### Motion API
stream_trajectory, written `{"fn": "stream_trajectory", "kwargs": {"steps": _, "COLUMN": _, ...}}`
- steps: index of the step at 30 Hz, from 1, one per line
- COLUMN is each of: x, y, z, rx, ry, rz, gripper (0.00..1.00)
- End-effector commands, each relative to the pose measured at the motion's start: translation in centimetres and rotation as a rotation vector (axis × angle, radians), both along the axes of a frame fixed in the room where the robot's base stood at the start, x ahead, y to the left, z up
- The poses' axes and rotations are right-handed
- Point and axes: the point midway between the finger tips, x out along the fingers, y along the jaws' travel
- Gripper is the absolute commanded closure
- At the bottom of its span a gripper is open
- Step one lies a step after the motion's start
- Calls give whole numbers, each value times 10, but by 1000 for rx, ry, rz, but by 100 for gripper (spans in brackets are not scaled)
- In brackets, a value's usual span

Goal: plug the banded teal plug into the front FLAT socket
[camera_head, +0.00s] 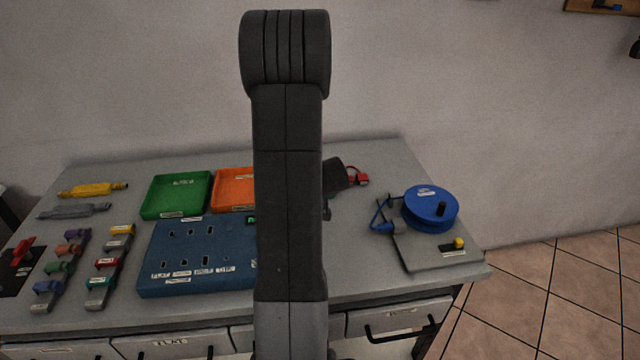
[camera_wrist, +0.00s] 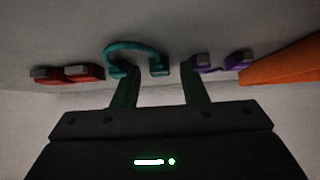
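A teal cable (camera_wrist: 138,46) with a teal plug at each end lies on the table in the wrist view. Its right plug (camera_wrist: 159,69) shows between my fingers, and its left plug (camera_wrist: 116,71) is near the left finger; I cannot make out a band on either. My gripper (camera_wrist: 160,78) is open, with nothing visibly held. In the head view my arm hides the teal cable and most of the gripper. The blue socket board (camera_head: 205,284) stands left of my arm. Its front FLAT socket (camera_head: 163,265) is at the front left, above the FLAT label, and looks empty.
Red plugs (camera_wrist: 83,73) and purple plugs (camera_wrist: 204,62) flank the teal cable. Green (camera_head: 148,208) and orange (camera_head: 220,207) trays stand behind the board. Coloured plugs (camera_head: 97,283) stand in racks at left. A blue reel (camera_head: 425,212) is at right.

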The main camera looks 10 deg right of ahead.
Motion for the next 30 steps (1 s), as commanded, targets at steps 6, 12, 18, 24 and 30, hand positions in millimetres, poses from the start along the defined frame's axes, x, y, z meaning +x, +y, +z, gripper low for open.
{"fn": "stream_trajectory", "kwargs": {"steps": 6, "x": 0, "y": 0, "z": 0, "rx": 0, "ry": 0, "rz": 0, "gripper": 73}}
{"fn": "stream_trajectory", "kwargs": {"steps": 12, "x": 0, "y": 0, "z": 0, "rx": 0, "ry": 0, "rz": 0, "gripper": 100}}
{"fn": "stream_trajectory", "kwargs": {"steps": 18, "x": 0, "y": 0, "z": 3, "rx": 0, "ry": 0, "rz": 0, "gripper": 100}}
{"fn": "stream_trajectory", "kwargs": {"steps": 24, "x": 0, "y": 0, "z": 18, "rx": 0, "ry": -1, "rz": 0, "gripper": 100}}
{"fn": "stream_trajectory", "kwargs": {"steps": 30, "x": 0, "y": 0, "z": 34, "rx": 1, "ry": 0, "rz": -1, "gripper": 100}}
